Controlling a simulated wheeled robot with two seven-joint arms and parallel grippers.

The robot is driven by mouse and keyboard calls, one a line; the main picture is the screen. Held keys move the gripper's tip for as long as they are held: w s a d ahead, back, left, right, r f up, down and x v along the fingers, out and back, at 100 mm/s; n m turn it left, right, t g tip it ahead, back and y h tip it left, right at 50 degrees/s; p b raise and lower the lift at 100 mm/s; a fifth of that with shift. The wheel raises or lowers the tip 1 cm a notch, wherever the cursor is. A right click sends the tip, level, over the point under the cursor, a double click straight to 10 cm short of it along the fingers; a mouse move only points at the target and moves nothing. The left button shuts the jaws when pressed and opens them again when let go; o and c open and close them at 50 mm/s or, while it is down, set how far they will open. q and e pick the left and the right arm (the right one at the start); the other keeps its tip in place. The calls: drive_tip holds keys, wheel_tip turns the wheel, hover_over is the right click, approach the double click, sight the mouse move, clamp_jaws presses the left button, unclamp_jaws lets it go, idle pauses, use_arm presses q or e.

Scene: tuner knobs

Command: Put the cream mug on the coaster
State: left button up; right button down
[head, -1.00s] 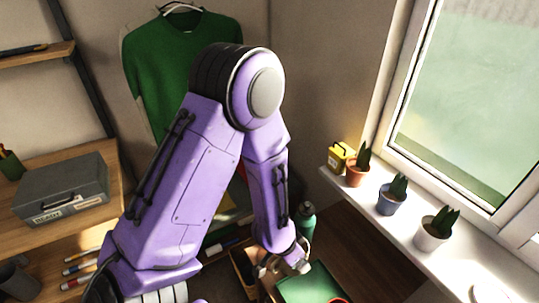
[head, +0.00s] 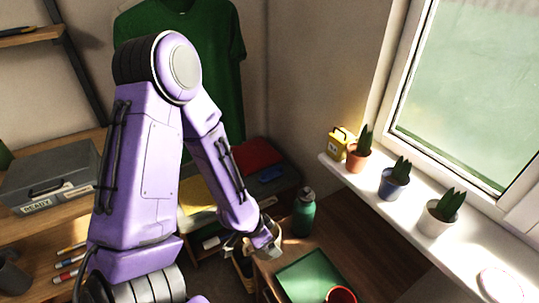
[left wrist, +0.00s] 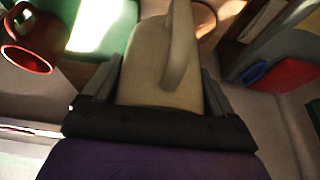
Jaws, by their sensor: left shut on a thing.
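My left gripper (head: 256,242) is shut on the cream mug (head: 267,239) beside the green bottle, near the desk's left edge. In the left wrist view the cream mug (left wrist: 150,65) fills the space between the fingers (left wrist: 155,88), with its handle toward the camera. I cannot tell whether the mug touches the desk. A pale round disc (head: 499,286) lies on the windowsill at the lower right. It looks like the coaster, with nothing on it. My right gripper is not in view.
A green bottle (head: 303,216) stands close right of the held mug. A green mat (head: 308,277) and red mug (head: 341,295) are in front. The desk right of the mat is bare.

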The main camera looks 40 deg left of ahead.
use_arm(q)
drive_tip(key=w+a+f, duration=0.1)
drive_tip(key=f, duration=0.1)
drive_tip(key=w+a+f, duration=0.1)
drive_tip(key=w+f, duration=0.1)
drive_tip(key=w+a+f, duration=0.1)
drive_tip(key=w+f, duration=0.1)
drive_tip(key=shift+w+a+f, duration=0.1)
drive_tip(key=shift+a, duration=0.25)
wheel_tip(320, 180, down, 3)
drive_tip(key=shift+a+r, duration=0.1)
drive_tip(key=shift+r, duration=0.1)
drive_tip(key=shift+w+f, duration=0.15)
drive_tip(key=shift+f, duration=0.3)
